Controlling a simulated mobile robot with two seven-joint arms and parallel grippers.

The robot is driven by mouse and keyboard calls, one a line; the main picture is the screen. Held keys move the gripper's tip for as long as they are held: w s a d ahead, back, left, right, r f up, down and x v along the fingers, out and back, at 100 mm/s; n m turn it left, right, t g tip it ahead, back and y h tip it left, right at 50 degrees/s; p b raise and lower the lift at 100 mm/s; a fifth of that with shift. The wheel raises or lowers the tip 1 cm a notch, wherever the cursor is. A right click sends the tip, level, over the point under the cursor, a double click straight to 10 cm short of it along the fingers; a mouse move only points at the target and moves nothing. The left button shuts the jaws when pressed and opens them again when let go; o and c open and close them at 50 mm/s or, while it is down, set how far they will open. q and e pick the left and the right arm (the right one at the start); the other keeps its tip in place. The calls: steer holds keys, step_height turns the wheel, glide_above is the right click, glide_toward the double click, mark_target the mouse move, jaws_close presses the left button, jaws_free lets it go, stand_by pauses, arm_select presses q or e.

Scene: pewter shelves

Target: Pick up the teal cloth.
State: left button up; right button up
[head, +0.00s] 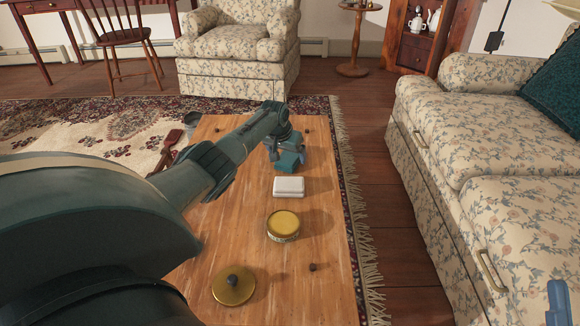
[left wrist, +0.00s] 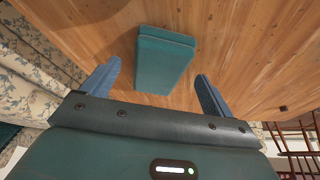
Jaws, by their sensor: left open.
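The teal cloth (left wrist: 165,58) is a folded, block-like stack lying on the wooden table. In the left wrist view it sits between and just beyond my two blue fingertips. My left gripper (left wrist: 158,72) is open, with a gap on each side of the cloth and nothing held. In the head view my left gripper (head: 289,150) points down over the far part of the table, and it largely hides the cloth there. A blue finger of my right gripper (head: 559,300) shows at the lower right corner, over by the sofa; its opening cannot be seen.
On the table (head: 325,230), a white box (head: 289,187), a round yellow-topped tin (head: 283,225) and a brass lid (head: 233,285) stand nearer than the cloth. Small dark knobs are scattered about. A floral sofa (head: 500,140) is to the right and an armchair (head: 238,50) behind.

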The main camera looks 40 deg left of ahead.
mark_target(287, 158)
arm_select(q)
steer(key=shift+b+x, duration=0.5)
steer(key=shift+x, duration=0.35)
arm_select(e)
steer(key=r+n+y, duration=0.2)
steer(key=n+y, duration=0.1)
steer(key=shift+s+d+r, duration=0.15)
steer(key=shift+s+r, duration=0.05)
steer(key=shift+r, duration=0.05)
arm_select(q)
steer(key=c, duration=1.2)
steer(key=shift+o, duration=0.2)
steer(key=shift+r, duration=0.1)
